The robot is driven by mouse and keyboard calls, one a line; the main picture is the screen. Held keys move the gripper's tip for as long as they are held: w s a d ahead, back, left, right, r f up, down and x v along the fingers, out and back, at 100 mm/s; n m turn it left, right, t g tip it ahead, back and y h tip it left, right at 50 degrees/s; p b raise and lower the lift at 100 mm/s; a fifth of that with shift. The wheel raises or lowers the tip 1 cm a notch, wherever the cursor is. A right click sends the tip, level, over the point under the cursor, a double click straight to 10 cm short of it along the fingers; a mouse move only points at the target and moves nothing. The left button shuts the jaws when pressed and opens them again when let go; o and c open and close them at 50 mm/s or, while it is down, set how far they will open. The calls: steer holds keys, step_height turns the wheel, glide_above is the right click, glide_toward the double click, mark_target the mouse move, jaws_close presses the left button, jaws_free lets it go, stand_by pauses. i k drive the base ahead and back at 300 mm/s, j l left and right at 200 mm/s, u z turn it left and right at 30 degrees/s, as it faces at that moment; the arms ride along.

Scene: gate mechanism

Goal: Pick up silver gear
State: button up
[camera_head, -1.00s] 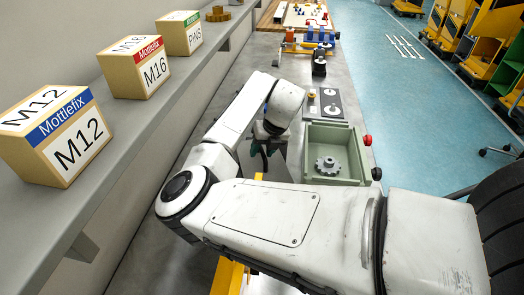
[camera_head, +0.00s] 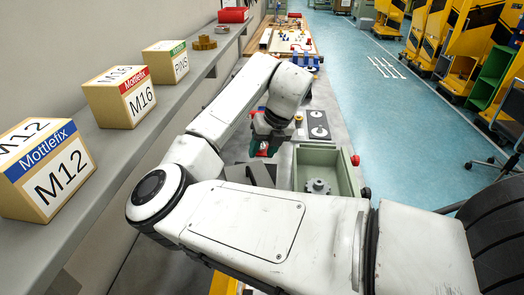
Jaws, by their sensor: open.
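The silver gear (camera_head: 317,186) lies in the green bin (camera_head: 345,160), near its front end. My arm covers the lower part of the bin, so the gear's near edge is partly hidden. My gripper (camera_head: 258,152) points down beside the bin's left wall, to the left of and beyond the gear. It is open, with nothing seen between its fingers, and it is apart from the gear.
Boxes marked M12 (camera_head: 45,168), M16 (camera_head: 121,97) and PINS (camera_head: 166,62) stand on the left shelf. A black plate (camera_head: 318,125) with round silver parts lies beyond the bin. Red knobs (camera_head: 355,160) stick out at the bin's right side.

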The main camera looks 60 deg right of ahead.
mark_target(318, 186)
steer(key=z, duration=1.25)
steer(key=k+u, duration=0.65)
steer(key=k, duration=0.15)
